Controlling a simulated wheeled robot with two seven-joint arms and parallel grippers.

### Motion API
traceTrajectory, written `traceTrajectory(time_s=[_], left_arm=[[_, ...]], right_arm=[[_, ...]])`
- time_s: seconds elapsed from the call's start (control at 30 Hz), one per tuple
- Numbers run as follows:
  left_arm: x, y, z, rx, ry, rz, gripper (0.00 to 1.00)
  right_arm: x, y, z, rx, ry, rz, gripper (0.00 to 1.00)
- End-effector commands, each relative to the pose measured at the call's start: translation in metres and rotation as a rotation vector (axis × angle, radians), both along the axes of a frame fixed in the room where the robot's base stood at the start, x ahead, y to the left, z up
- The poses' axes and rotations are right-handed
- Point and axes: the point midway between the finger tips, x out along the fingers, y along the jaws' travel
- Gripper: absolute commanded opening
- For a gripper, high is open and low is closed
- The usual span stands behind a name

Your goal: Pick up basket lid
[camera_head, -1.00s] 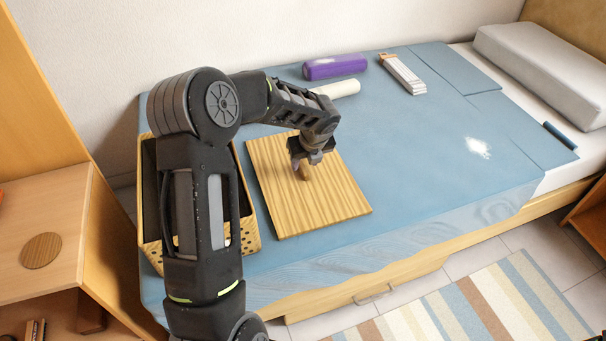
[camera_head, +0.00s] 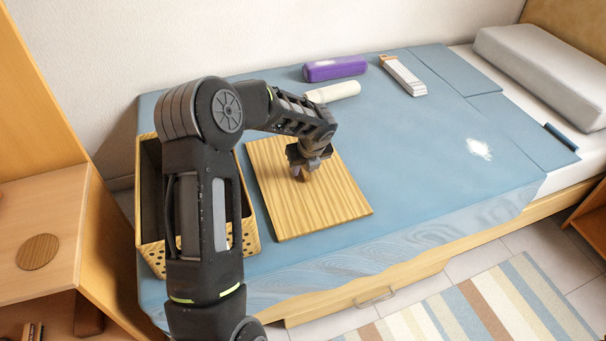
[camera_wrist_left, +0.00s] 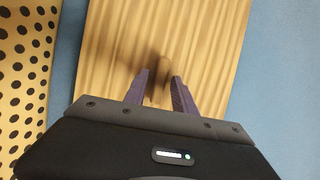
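The basket lid (camera_head: 325,200) is a flat square board with wood grain, lying on the blue bed cover to the right of the basket (camera_head: 152,250). My left gripper (camera_head: 303,172) is low over the lid's knob, pointing down. In the left wrist view the lid (camera_wrist_left: 210,50) fills the middle. There the two fingers of my left gripper (camera_wrist_left: 158,88) are apart, with the small wooden knob (camera_wrist_left: 161,68) between or just beyond their tips. Contact with the knob cannot be told. My left arm hides part of the basket. My right gripper is not in view.
A grey pillow (camera_head: 545,65) is at the far right. A wooden shelf (camera_head: 45,220) stands at left.

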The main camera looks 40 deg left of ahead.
Motion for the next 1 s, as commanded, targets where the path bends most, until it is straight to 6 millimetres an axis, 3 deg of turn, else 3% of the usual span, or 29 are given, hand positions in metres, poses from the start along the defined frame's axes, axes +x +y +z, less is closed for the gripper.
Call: traceTrajectory(time_s=[0.37, 1.0], left_arm=[[0.0, 0.0, 0.0, 0.0, 0.0, 0.0, 0.0], [0.0004, 0.0001, 0.0022, 0.0, -0.001, 0.0, 0.0]], right_arm=[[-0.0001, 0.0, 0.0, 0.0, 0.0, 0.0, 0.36], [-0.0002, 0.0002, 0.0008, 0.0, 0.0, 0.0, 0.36]])
